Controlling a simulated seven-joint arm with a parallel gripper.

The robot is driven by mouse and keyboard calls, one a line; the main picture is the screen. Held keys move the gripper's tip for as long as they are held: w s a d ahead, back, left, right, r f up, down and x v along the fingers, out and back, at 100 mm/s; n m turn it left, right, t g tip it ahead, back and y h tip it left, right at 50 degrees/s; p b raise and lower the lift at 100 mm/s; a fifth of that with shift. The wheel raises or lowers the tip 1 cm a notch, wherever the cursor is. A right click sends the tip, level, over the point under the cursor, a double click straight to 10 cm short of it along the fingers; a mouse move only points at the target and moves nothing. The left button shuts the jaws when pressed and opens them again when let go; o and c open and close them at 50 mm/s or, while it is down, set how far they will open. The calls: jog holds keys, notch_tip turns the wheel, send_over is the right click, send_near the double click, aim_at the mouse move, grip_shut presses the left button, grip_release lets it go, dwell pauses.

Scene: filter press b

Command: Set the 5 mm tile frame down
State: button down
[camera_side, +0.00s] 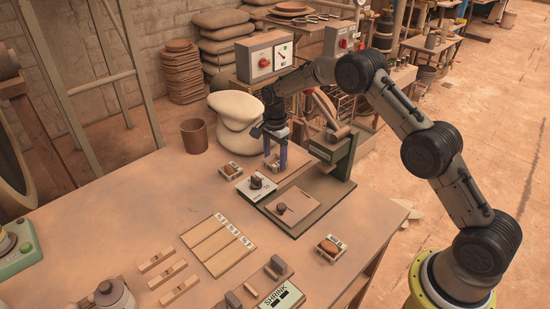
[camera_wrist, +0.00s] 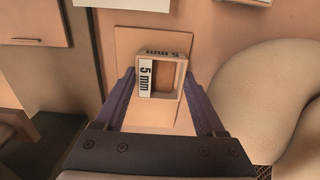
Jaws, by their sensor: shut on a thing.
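The 5 mm tile frame (camera_wrist: 183,88) is a small, open square frame with white "5 mm" labels on its sides. My gripper (camera_wrist: 160,76) is shut on it, with one blue finger on each side. In the side view my gripper (camera_side: 275,162) points down at the back of the table, left of the press. A flat tan board (camera_wrist: 128,40) lies under the frame in the wrist view. I cannot tell whether the frame touches the board or hangs just above it.
The green-based press (camera_side: 345,160) stands close right of my gripper. A white sack (camera_side: 237,118) bulges close behind left. A white block with a dark knob (camera_side: 256,187) and a small labelled box (camera_side: 231,170) are in front.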

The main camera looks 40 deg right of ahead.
aim_at(275, 160)
dwell(0.3)
grip_release()
jog(key=shift+f, duration=0.15)
notch_tip(275, 160, up, 13)
jog(key=shift+f, duration=0.2)
jog(key=s+a+r+n+t, duration=0.35)
jog(key=s+r+n, duration=0.55)
jog(key=s+r, duration=0.95)
jog(key=s+a+f+n+t, duration=0.1)
jog(key=s+f+n, duration=0.2)
jog(key=s, duration=0.8)
jog(key=s+f+n+t, duration=0.1)
jog(key=s+f+n, duration=0.2)
jog(key=s+n, duration=0.3)
jog(key=s, duration=0.5)
jog(key=shift+a, duration=0.35)
